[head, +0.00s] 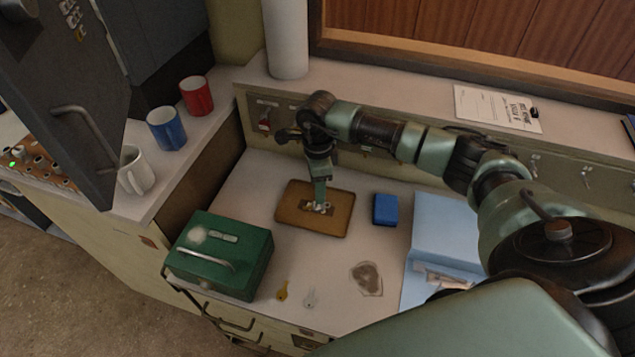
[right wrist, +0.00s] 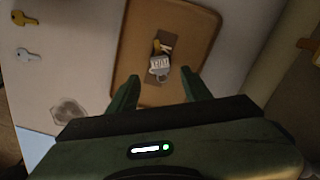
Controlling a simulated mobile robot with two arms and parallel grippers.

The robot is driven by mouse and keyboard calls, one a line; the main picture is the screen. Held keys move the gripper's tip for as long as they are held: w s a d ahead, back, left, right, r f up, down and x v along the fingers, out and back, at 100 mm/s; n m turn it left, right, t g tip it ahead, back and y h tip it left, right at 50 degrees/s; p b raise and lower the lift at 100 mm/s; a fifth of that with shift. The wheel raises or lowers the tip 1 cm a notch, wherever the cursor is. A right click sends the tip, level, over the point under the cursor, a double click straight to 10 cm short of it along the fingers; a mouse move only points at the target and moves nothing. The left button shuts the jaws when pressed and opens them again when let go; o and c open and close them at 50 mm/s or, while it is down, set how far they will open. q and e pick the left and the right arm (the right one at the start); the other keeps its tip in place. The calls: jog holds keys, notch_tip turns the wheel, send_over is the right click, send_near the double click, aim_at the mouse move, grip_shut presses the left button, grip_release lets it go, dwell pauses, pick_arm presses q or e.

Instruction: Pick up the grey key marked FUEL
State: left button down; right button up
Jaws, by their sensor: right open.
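My right gripper (head: 320,194) points down over a brown tray (head: 291,217) on the counter. In the right wrist view its two fingers (right wrist: 160,85) are open, with nothing between the tips that it holds. Just beyond the tips, a grey key piece (right wrist: 159,64) with a ring lies on a darker patch in the tray (right wrist: 128,45). A yellowish piece lies against it. Its marking is too small to read. In the head view the fingers partly hide this cluster. A brass key (head: 283,290) and a silver key (head: 310,299) lie on the counter at the front. My left gripper is not in view.
A green cash box (head: 215,277) stands left of the tray, and a blue block (head: 385,210) right of it. A blue folder (head: 440,235) lies farther right. Mugs (head: 166,128) stand on the left ledge. Keys hang on the back panel (head: 535,165). Counter between tray and front keys is clear.

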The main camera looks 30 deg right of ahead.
notch_tip(320, 180, down, 7)
jog(key=b, duration=0.4)
jog(key=shift+r, duration=0.2)
grip_shut()
jog(key=shift+r, duration=0.15)
jog(key=shift+r+p, duration=1.35)
jog(key=shift+r, duration=1.1)
